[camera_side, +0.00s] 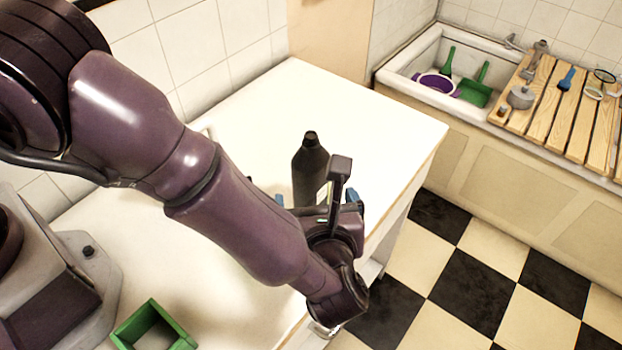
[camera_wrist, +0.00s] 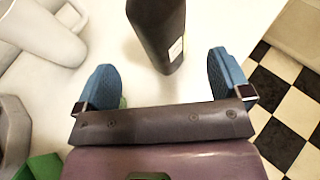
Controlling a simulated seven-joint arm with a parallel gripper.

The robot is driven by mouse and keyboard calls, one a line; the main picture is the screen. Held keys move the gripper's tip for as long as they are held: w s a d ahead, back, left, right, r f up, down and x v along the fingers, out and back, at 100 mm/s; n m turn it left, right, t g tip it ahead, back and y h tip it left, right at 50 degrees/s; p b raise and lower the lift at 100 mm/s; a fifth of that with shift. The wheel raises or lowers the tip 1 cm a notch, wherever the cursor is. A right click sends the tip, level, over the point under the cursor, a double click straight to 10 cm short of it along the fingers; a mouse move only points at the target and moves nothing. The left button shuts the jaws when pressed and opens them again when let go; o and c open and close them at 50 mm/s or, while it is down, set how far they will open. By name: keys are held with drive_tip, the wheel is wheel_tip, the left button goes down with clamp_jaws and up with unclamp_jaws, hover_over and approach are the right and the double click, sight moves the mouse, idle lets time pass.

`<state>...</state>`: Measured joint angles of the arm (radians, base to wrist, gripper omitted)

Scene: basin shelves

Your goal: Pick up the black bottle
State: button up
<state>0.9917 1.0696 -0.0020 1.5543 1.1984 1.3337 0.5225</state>
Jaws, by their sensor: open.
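The black bottle (camera_side: 309,168) stands upright on the white counter, with a narrow neck and a dark cap. In the wrist view its dark body (camera_wrist: 158,30) shows with a small white label, its top cut off by the frame edge. My gripper (camera_wrist: 164,82) is open, with its two blue fingers apart and nothing between them. The bottle is just beyond the fingertips, roughly centred in the gap. In the side view my gripper (camera_side: 320,198) is at the near side of the bottle, and my wrist hides part of the bottle's lower body.
The white counter (camera_side: 392,120) is clear behind the bottle; its right edge drops to a checkered floor. A green open box (camera_side: 125,335) sits at the lower left. A basin (camera_side: 408,62) with green and purple items and a wooden slatted board (camera_side: 545,105) are at the far right.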

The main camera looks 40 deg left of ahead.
sight(314, 184)
drive_tip(key=x, duration=0.8)
drive_tip(key=shift+d+f, duration=0.1)
drive_tip(key=shift+f, duration=0.25)
drive_tip(key=c, duration=1.2)
drive_tip(key=shift+o, duration=0.2)
drive_tip(key=shift+r, duration=0.15)
drive_tip(key=shift+r, duration=0.65)
drive_tip(key=s+a+r, duration=0.6)
drive_tip(key=s+r, duration=0.5)
drive_tip(key=s, duration=0.1)
drive_tip(key=shift+s+a+r, duration=0.2)
drive_tip(key=shift+a+r, duration=0.05)
